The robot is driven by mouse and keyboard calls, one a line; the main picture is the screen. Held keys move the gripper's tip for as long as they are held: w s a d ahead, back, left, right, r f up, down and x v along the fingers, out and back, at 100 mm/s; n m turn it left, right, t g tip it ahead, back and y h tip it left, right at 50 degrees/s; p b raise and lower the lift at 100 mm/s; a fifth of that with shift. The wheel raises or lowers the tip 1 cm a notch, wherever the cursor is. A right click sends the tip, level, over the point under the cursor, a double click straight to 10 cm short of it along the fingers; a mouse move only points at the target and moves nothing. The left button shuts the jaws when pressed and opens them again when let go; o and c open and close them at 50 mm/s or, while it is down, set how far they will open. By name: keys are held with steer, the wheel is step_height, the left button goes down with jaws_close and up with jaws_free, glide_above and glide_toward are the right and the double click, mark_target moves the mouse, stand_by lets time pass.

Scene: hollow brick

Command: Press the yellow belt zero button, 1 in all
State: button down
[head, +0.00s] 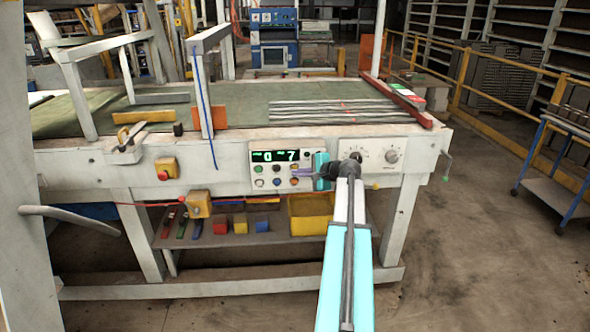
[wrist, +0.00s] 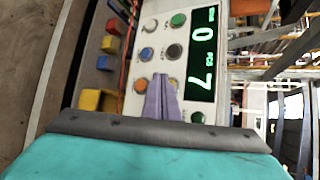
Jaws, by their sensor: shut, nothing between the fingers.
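The white control panel (head: 263,177) on the conveyor's front has two rows of round buttons under a green-digit display (head: 275,156). My gripper (head: 298,171) is shut and empty, its purple fingertips close in front of the right end of the upper button row. In the wrist view the fingertips (wrist: 162,79) cover most of a button there, which looks yellowish at its edges. I cannot tell whether they touch it. An orange button (wrist: 140,86), a blue button (wrist: 147,53), a dark button (wrist: 174,50) and a green button (wrist: 178,19) show beside them.
The display (wrist: 202,55) reads 0 and 7. A dial panel (head: 372,157) sits right of the buttons. Blocks and a yellow bin (head: 309,216) stand on the shelf below.

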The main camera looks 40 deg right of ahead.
steer(key=shift+w+d, duration=0.5)
steer(key=shift+w, duration=0.2)
stand_by(1.7)
steer(key=shift+s+a, duration=0.1)
steer(key=shift+s, duration=0.05)
steer(key=shift+s+a, duration=0.4)
steer(key=shift+s, duration=0.1)
steer(key=shift+s+a, duration=0.1)
stand_by(0.5)
steer(key=shift+s+a, duration=1.55)
steer(key=shift+s, duration=0.25)
